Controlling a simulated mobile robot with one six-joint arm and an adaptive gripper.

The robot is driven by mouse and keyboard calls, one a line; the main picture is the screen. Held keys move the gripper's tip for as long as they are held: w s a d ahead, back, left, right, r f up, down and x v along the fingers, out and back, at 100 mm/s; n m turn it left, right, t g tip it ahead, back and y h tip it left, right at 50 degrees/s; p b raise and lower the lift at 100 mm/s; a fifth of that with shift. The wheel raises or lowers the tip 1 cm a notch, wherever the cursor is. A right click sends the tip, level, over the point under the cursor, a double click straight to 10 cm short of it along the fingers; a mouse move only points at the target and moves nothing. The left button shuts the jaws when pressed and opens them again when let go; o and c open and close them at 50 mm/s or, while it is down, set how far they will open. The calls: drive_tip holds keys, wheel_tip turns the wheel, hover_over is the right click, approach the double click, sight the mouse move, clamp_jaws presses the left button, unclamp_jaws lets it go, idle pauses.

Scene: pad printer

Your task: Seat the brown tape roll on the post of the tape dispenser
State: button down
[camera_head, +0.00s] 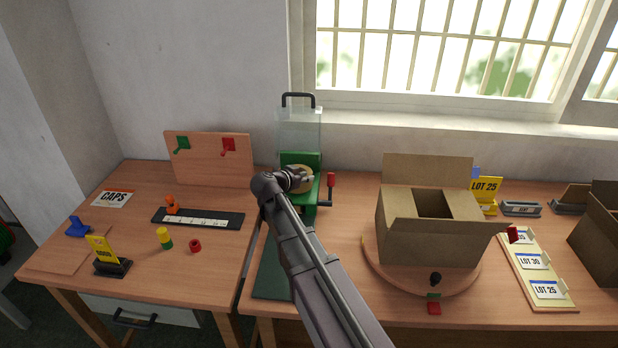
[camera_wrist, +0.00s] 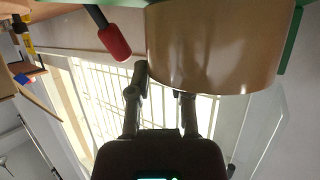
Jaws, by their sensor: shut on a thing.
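The brown tape roll (camera_wrist: 215,45) fills the upper middle of the wrist view, close to the camera. In the head view a tan part of the roll (camera_head: 303,172) shows just beyond the end of my arm. My gripper (camera_wrist: 163,85) is shut on the roll; its fingers come up to the roll's lower and left side. My gripper (camera_head: 296,180) is in front of a green machine (camera_head: 311,157) with a clear guard. Green parts also show beside the roll in the wrist view. I cannot make out a dispenser post; my arm and the roll hide much there.
A lever with a red grip (camera_head: 331,180) stands close right of my gripper; the red grip (camera_wrist: 115,42) also shows in the wrist view. An open cardboard box (camera_head: 425,236) stands on a round turntable (camera_head: 377,264) at right.

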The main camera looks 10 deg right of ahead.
drive_tip(key=shift+f, duration=0.1)
idle(0.3)
drive_tip(key=shift+c, duration=2.3)
unclamp_jaws()
